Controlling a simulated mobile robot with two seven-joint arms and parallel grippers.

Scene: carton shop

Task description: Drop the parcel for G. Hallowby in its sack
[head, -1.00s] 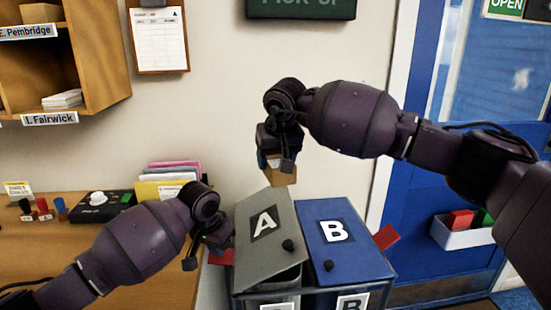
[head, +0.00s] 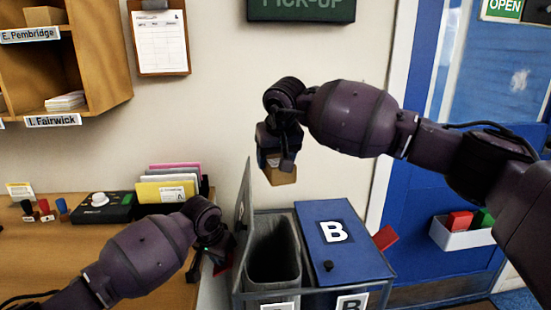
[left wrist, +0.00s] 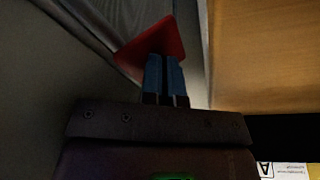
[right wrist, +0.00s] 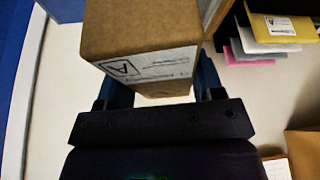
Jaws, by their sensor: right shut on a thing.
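The parcel (head: 281,174) is a small brown carton with a white label marked A, seen in the right wrist view (right wrist: 140,30); the name is not legible. My right gripper (head: 277,160) is shut on it and holds it in the air above the bins. Below it, the grey sack A (head: 272,268) is open at the top, with its lid (head: 245,205) standing upright on its left side. My left gripper (head: 208,262) is at the red tab (left wrist: 152,48) beside that bin; its blue fingers are close together against the tab.
The blue lid B (head: 340,245) is shut beside the open sack, with a red tab (head: 385,238) at its right. A desk (head: 130,255) with folders and stamps is at the left. A blue door (head: 410,200) is at the right.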

